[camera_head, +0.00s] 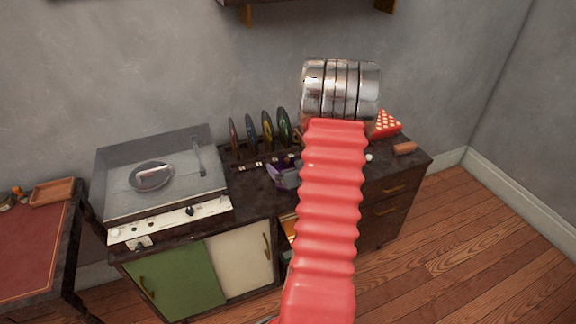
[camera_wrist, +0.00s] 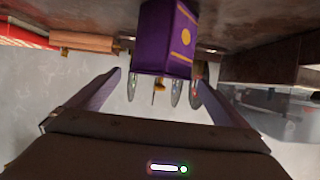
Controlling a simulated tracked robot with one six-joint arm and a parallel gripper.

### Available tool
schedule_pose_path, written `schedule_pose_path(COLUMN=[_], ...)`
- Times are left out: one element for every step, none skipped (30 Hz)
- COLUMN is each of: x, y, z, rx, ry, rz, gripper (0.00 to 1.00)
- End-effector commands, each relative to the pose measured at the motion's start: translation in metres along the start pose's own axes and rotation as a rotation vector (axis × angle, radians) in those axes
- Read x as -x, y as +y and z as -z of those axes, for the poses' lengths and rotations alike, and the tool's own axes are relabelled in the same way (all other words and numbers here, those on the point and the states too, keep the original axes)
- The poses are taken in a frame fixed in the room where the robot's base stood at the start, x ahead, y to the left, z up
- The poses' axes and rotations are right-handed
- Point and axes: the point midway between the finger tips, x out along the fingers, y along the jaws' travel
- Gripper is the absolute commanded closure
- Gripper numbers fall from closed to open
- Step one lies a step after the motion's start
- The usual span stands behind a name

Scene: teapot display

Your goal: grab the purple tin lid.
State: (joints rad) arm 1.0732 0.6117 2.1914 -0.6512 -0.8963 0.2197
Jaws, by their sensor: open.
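The purple tin (camera_wrist: 166,38), with a yellow dot and trim, shows at the top centre of the wrist view, which looks upside down. I cannot tell its lid from its body. My gripper (camera_wrist: 157,79) is open, one finger on each side of the tin in the picture; no contact is visible. In the head view a small purple shape (camera_head: 282,175), seemingly the tin, shows on the cabinet top just left of my red arm. My arm hides part of that area and my gripper cannot be made out there.
A rack of upright discs (camera_head: 266,131) stands behind the purple shape. A red-and-white dotted wedge (camera_head: 386,124) and a brown block (camera_head: 405,148) lie at the right. A red-topped table (camera_head: 35,245) stands at far left.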

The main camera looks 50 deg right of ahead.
Motion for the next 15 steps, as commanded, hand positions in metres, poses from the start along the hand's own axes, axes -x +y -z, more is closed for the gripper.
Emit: schedule_pose_path(x=[0.0, 0.0001, 0.0001, 0.0002, 0.0002, 0.0002, 0.0003, 0.0003, 0.0003, 0.0003, 0.0004, 0.0004, 0.0004, 0.0004, 0.0004], y=[0.0, 0.0001, 0.0001, 0.0001, 0.0001, 0.0001, 0.0001, 0.0002, 0.0002, 0.0002, 0.0002, 0.0002, 0.0002, 0.0002, 0.0003], z=[0.0, 0.0, 0.0, 0.0, 0.0, 0.0, 0.0, 0.0, 0.0, 0.0, 0.0, 0.0, 0.0, 0.0, 0.0], rx=[0.0, 0.0, 0.0, 0.0, 0.0, 0.0, 0.0, 0.0, 0.0, 0.0, 0.0, 0.0, 0.0, 0.0, 0.0], ry=[0.0, 0.0, 0.0, 0.0, 0.0, 0.0, 0.0, 0.0, 0.0, 0.0, 0.0, 0.0, 0.0, 0.0, 0.0], rz=[0.0, 0.0, 0.0, 0.0, 0.0, 0.0, 0.0, 0.0, 0.0, 0.0, 0.0, 0.0, 0.0, 0.0, 0.0], gripper=[0.02, 0.02, 0.02, 0.02, 0.02, 0.02, 0.02, 0.02, 0.02, 0.02, 0.02, 0.02, 0.02, 0.02, 0.05])
